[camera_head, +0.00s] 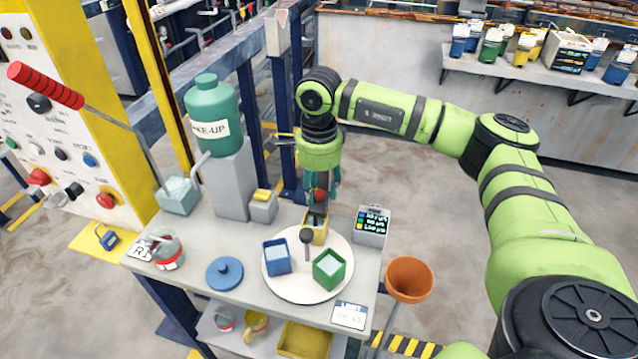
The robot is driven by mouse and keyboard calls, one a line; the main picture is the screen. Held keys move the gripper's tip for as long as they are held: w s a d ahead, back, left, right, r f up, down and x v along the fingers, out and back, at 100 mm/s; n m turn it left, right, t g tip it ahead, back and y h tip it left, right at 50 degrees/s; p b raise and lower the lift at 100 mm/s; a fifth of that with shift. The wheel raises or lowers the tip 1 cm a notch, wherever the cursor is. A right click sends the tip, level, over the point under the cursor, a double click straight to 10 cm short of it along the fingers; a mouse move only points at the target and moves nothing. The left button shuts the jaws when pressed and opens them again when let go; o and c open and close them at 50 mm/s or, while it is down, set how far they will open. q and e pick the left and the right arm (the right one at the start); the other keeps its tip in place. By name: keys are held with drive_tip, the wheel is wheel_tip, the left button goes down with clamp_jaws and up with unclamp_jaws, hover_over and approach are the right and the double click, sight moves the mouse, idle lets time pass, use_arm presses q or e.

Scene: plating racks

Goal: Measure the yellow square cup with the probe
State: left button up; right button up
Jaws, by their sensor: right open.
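The yellow square cup (317,236) stands at the back of a round white plate (283,290) on the grey table, partly hidden by my right gripper and a dark-knobbed post (306,237). My right gripper (319,205) points down just above the yellow cup, its fingers apart. Something small and red shows between or behind the fingers; I cannot tell whether it is held. A blue square cup (277,262) and a green square cup (328,272) share the plate. A meter with a lit display (371,225) stands right of the plate. I cannot clearly make out the probe. My left gripper is out of view.
A green bottle (211,112) stands on a grey block at the back left. A blue lid (224,272) and a red-and-grey jar (165,251) lie front left. An orange funnel (409,278) is off the right edge. A card (350,314) lies at the front.

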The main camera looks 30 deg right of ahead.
drive_tip(key=shift+f, duration=0.3)
clamp_jaws()
wheel_tip(320, 180, up, 6)
drive_tip(key=shift+f+p, duration=0.2)
drive_tip(key=shift+p, duration=0.65)
drive_tip(key=shift+r, duration=0.2)
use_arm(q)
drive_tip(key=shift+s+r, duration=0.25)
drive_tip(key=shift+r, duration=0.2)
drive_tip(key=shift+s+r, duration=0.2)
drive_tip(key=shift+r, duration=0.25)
use_arm(e)
drive_tip(key=shift+w, duration=0.15)
drive_tip(key=shift+c, duration=0.4)
unclamp_jaws()
drive_tip(key=shift+o, duration=0.4)
